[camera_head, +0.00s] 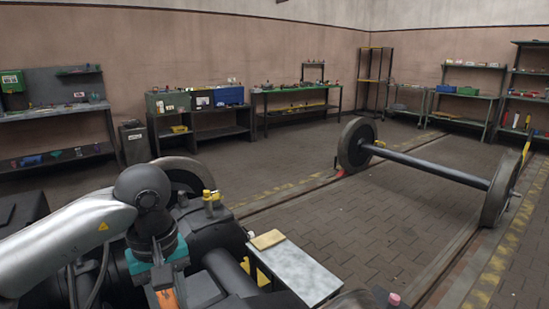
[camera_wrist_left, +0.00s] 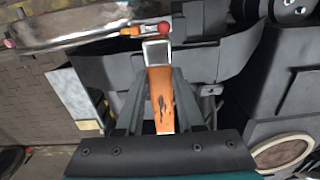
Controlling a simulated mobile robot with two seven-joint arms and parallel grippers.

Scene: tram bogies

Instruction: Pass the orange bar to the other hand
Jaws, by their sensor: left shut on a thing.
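The orange bar (camera_wrist_left: 161,100) lies lengthwise between the two fingers of my left gripper (camera_wrist_left: 158,84) in the left wrist view. Its far end shows a pale square frame-like piece, and dark marks run along its side. The fingers are shut on it. In the head view the left gripper (camera_head: 165,284) is at the bottom edge, below a teal wrist part, and only a short piece of the orange bar (camera_head: 167,299) shows. The rest of the bar is cut off there. My right gripper does not show in either view.
A pale-topped stand (camera_head: 296,272) with a yellowish block (camera_head: 267,239) is right of the gripper. Dark bogie parts lie close around and below it. A wheelset (camera_head: 425,168) stands on rails beyond. Workbenches line the walls, with open floor between.

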